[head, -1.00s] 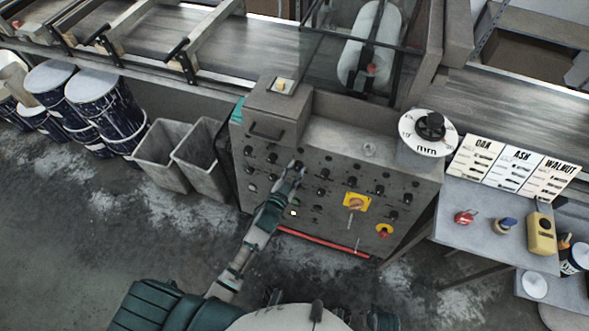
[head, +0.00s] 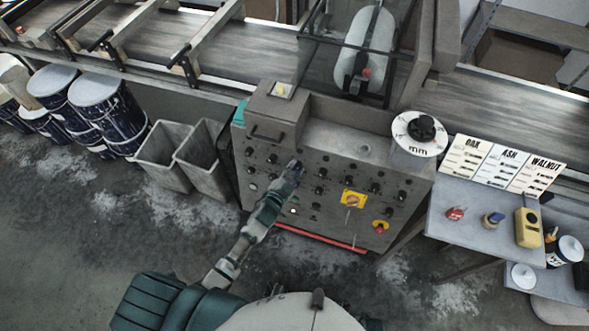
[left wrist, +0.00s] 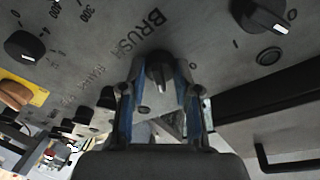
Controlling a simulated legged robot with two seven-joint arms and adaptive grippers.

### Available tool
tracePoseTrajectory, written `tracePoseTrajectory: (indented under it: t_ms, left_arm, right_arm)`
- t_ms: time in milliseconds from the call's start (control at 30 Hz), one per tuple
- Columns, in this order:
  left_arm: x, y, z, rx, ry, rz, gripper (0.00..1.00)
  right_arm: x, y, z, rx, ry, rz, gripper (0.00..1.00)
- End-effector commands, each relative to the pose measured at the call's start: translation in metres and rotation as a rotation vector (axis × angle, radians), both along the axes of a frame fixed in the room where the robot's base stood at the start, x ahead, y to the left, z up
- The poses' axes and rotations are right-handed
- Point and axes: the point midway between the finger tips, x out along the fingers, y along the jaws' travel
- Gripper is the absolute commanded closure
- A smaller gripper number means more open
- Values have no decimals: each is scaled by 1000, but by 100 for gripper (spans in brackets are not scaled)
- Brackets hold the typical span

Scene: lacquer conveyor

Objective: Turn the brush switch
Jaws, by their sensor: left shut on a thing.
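The brush switch (left wrist: 159,74) is a dark rotary knob on the grey control panel (head: 330,222), beside the printed word BRUSH in the left wrist view. My left gripper (left wrist: 160,88) has its two blue-lined fingers on either side of this knob and is shut on it. The knob's ridge points roughly toward the bottom of the wrist picture. In the head view my left gripper (head: 293,169) reaches up to the panel's upper left part and covers the knob. My right gripper does not show.
Several similar dark knobs surround it, including one (left wrist: 262,16) at upper right and one (left wrist: 25,46) at left in the wrist view. The panel also has a yellow-plated switch (head: 352,199). Grey bins (head: 205,160) stand left of the panel, a side table (head: 475,215) right.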

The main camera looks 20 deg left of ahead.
Motion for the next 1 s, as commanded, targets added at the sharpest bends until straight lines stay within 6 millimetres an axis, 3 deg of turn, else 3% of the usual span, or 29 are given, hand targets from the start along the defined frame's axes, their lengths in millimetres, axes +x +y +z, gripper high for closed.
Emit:
tracePoseTrajectory:
  t_ms: [233, 267, 333, 733, 1000]
  left_arm:
    - [0, -1, 0, 0, 0, -3, 100]
    - [0, -1, 0, 0, 0, -3, 61]
    - [0, -1, 0, 0, -1, -2, 44]
    - [-8, 1, 0, -1, 2, 0, 44]
    - [-60, 11, 4, -1, 2, -1, 44]
  right_arm:
    - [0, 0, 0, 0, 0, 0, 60]
    - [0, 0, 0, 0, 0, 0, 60]
    - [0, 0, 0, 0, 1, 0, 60]
    - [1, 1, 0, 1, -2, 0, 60]
    - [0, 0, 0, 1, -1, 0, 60]
